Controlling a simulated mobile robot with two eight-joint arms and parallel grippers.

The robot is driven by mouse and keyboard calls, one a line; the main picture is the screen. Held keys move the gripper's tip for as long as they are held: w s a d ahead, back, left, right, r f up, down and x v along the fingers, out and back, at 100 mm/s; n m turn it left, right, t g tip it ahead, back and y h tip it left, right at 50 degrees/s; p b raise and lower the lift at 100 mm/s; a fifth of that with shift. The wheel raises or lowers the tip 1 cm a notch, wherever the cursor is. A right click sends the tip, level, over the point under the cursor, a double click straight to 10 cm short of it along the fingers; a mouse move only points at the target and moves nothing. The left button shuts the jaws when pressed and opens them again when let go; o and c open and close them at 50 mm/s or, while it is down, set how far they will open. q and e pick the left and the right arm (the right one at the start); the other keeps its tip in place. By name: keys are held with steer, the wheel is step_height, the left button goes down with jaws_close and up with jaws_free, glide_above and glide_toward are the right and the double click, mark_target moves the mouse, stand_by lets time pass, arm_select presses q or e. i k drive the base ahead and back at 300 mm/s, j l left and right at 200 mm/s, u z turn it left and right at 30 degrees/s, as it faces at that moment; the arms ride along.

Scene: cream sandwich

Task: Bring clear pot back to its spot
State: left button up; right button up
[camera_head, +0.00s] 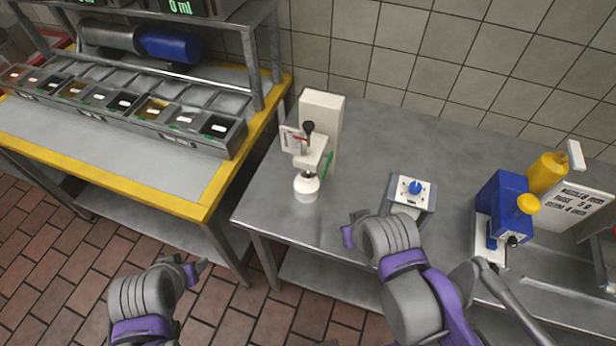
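A small whitish pot (307,187) stands upright under the white dispenser (320,130) on the steel table. I cannot tell whether it is the clear pot; no plainly transparent pot shows elsewhere. My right gripper (352,229) is over the table's front part, right of and nearer than the whitish pot, and apart from it. My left gripper (196,271) is low over the brick floor, in front of the yellow-edged counter. Both grippers are seen from behind and are small, so their finger gaps are unclear. I see nothing held in either.
A grey box with a blue knob (414,189) sits just beyond my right gripper. A blue machine (502,215), a yellow bottle (547,173) and a sign (579,210) stand at the right. The yellow-edged counter (140,190) holds ingredient bins (170,120). The steel table (285,225) is bare at front left.

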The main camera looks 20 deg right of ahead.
mark_target(307, 188)
steer(key=i+j+z, duration=0.1)
steer(key=j+z, duration=0.25)
steer(key=j, duration=0.95)
steer(key=k+j+z, duration=0.1)
steer(key=j+z, duration=0.25)
steer(key=j, duration=0.9)
steer(key=i+l, duration=0.15)
steer(key=l, duration=0.15)
steer(key=i+l, duration=0.1)
steer(key=l, duration=0.2)
